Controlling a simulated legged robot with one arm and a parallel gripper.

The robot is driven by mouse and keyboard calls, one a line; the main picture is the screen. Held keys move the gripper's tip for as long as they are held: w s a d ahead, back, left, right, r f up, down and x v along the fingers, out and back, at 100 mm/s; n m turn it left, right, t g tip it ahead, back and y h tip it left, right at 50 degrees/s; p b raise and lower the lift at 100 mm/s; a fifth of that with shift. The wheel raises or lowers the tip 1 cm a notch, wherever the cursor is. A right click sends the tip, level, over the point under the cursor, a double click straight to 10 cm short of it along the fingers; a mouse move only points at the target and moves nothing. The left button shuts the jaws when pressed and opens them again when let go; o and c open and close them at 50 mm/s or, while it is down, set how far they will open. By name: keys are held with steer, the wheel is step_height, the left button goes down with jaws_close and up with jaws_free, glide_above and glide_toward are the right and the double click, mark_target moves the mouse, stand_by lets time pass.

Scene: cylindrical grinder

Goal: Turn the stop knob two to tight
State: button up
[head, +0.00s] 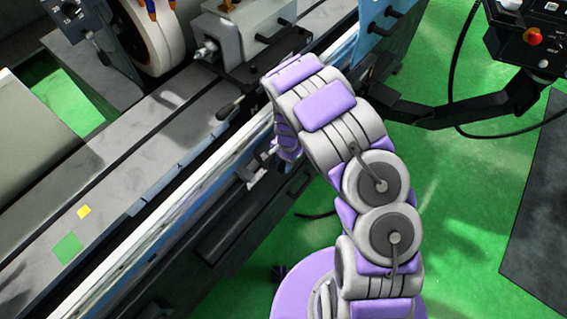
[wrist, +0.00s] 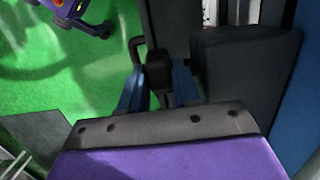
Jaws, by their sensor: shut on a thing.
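In the wrist view, my gripper (wrist: 158,88) has two blue fingers closed on either side of a small dark knob (wrist: 157,69). I take this to be the stop knob, but no label shows. Its far side and how tightly it is turned cannot be seen. In the head view, my purple and grey arm reaches to the front side of the grinder's table (head: 150,225). My wrist is beside the table edge there, and my fingers and the knob are mostly hidden behind the arm. A small metal bracket (head: 249,176) sits on the table front, just left of my wrist.
A black lever handle (head: 229,109) sticks out above the table near my arm. The grinding wheel (head: 150,35) is at the back. A control box (head: 533,38) on a black arm stands at the right. Green floor (head: 460,190) is open to the right.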

steer(key=g+y, duration=0.2)
steer(key=g, duration=0.1)
steer(key=w+g+y, duration=0.1)
steer(key=shift+d+f+g+y, duration=0.25)
steer(key=shift+d+g+y, duration=0.05)
steer(key=shift+d+g, duration=0.1)
steer(key=shift+w, duration=0.1)
stand_by(0.4)
steer(key=o, duration=0.7)
steer(key=shift+p, duration=0.3)
steer(key=v, duration=1.1)
steer(key=p+v, duration=0.1)
steer(key=v, duration=0.5)
steer(key=shift+w+d+f, duration=0.1)
steer(key=shift+w+d, duration=0.15)
steer(key=shift+w, duration=0.1)
